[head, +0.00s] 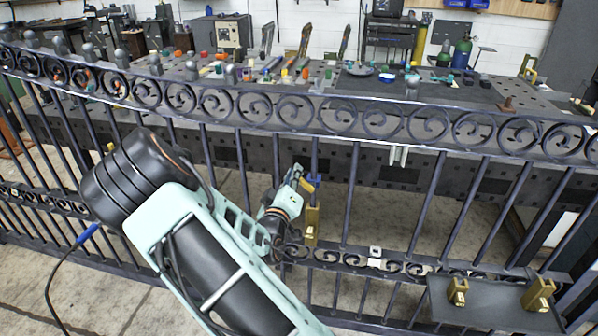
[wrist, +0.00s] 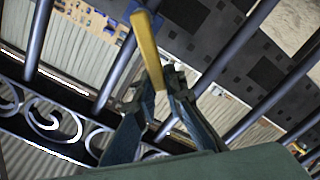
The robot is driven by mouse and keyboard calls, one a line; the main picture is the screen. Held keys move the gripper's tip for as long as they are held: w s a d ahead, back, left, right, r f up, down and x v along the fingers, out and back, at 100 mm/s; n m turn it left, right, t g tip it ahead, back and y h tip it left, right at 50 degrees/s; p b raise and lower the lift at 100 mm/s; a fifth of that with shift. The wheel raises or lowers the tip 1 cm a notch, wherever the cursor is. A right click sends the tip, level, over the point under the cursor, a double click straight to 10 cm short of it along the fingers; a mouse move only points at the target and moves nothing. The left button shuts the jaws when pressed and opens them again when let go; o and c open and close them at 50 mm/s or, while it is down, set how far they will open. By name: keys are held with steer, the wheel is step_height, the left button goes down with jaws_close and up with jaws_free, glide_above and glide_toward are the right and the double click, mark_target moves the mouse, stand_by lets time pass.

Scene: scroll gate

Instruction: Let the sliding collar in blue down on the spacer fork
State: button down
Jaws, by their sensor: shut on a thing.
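The blue sliding collar (head: 314,181) is around an upright bar of the gate, in the head view. In the wrist view its blue surface (wrist: 127,50) shows beside a long yellow bar (wrist: 150,50), which looks like its handle. My gripper (head: 299,184) is at the collar's height, just left of it. In the wrist view my gripper (wrist: 157,98) is shut on the near end of the yellow bar. A brass spacer fork (head: 312,222) stands upright at the same bar, just below the collar. Whether they touch is unclear.
A grey shelf (head: 490,308) at the lower right bears two more brass blocks (head: 457,292). A scroll rail (head: 340,257) crosses below the fork and another runs above. Gate bars stand close on both sides. A cluttered workbench (head: 440,92) is behind the gate.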

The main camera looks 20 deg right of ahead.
steer(key=shift+w+a+f+n, duration=0.2)
steer(key=shift+f+n, duration=0.35)
steer(key=shift+n, duration=0.55)
steer(key=shift+w+a+f+n, duration=0.15)
steer(key=shift+a+f+n, duration=0.15)
steer(key=shift+f+n, duration=0.55)
steer(key=shift+w+a+f+n, duration=0.15)
steer(key=shift+a+f+n, duration=0.15)
steer(key=shift+n, duration=1.05)
steer(key=shift+d, duration=0.1)
steer(key=c, duration=2)
jaws_free()
steer(key=shift+o, duration=0.2)
steer(key=v, duration=1.2)
steer(key=shift+f, duration=0.1)
